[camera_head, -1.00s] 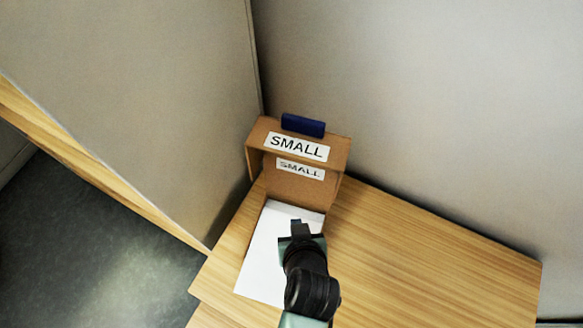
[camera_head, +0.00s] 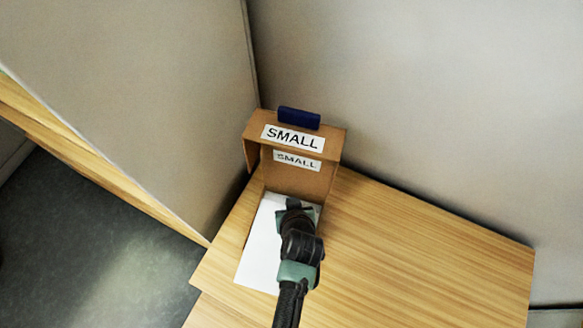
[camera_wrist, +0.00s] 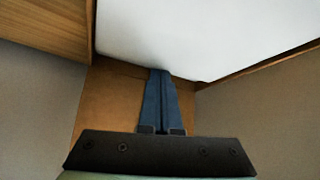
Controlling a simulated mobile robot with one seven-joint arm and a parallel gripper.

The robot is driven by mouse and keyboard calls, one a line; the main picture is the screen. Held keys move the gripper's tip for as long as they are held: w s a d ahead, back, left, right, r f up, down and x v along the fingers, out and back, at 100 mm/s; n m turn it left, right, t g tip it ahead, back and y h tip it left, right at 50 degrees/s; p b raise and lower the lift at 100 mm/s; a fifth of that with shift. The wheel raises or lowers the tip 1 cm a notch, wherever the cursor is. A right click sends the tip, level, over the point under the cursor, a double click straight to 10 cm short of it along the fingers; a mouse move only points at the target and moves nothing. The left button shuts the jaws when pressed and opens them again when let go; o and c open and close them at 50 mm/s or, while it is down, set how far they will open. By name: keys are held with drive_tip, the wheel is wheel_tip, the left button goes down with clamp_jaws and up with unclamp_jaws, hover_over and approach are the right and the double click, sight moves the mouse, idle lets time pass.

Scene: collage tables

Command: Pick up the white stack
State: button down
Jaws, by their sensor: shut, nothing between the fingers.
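The white stack (camera_head: 262,245) lies flat on the wooden table, with its far end at the open front of a cardboard box. It fills the upper part of the wrist view (camera_wrist: 200,35). My gripper (camera_head: 293,203) is over the stack's far end, at the mouth of the box, and hides part of it. In the wrist view its blue fingers (camera_wrist: 160,73) are together, with nothing between them. Their tips meet the stack's edge in the picture; I cannot tell whether they touch it.
The cardboard box (camera_head: 272,182) has SMALL labels (camera_head: 293,138) and a dark blue block (camera_head: 299,117) on top. Grey walls (camera_head: 430,100) stand close behind and to the left. The wooden table (camera_head: 430,250) is clear to the right.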

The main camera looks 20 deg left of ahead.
drive_tip(key=shift+s+d+p, duration=0.15)
drive_tip(key=shift+s+d, duration=0.25)
drive_tip(key=shift+s, duration=0.25)
drive_tip(key=shift+s+d+p, duration=0.15)
drive_tip(key=shift+s+d, duration=0.25)
drive_tip(key=shift+s, duration=0.25)
drive_tip(key=shift+r, duration=0.1)
